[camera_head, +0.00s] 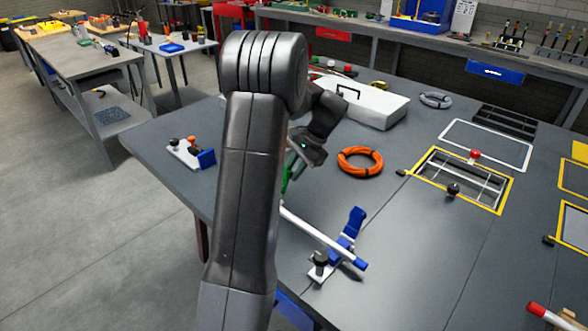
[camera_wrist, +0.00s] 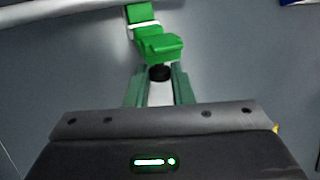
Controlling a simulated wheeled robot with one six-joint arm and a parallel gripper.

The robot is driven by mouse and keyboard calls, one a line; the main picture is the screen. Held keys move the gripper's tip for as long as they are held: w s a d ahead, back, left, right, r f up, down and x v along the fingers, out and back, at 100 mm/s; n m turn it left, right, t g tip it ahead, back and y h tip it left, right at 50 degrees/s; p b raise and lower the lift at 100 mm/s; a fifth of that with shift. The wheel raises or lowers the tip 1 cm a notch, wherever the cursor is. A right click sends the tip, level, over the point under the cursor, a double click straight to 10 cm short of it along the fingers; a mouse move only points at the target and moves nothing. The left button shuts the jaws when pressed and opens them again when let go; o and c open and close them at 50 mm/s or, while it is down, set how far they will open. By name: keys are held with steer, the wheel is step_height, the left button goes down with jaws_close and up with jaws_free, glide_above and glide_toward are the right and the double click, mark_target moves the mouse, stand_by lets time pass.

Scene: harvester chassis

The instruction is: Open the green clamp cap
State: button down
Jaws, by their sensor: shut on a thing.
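In the wrist view the green clamp cap (camera_wrist: 163,48) is a bright green block, with another green piece (camera_wrist: 142,12) of the clamp beyond it and a pale band between them. A black knob (camera_wrist: 160,73) sits at the near end of the cap. My gripper (camera_wrist: 160,80) has its two fingers on either side of the knob and is shut on it, just short of the cap. In the head view my arm covers most of the clamp; only a bit of green (camera_head: 287,181) shows beside it. Fingertip contact is hidden there.
A white pipe (camera_head: 312,232) runs to a blue clamp (camera_head: 350,236) with a black knob (camera_head: 320,260).

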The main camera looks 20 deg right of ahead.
steer(key=shift+s+a+r+t+h+b, duration=0.25)
steer(key=shift+a+r+t+h+b, duration=0.35)
steer(key=shift+h+b, duration=0.4)
steer(key=c, duration=1.3)
jaws_free()
steer(key=shift+o, duration=0.2)
steer(key=shift+r, duration=0.15)
steer(key=v, duration=1.3)
steer(key=shift+r+p, duration=0.3)
steer(key=shift+r, duration=0.05)
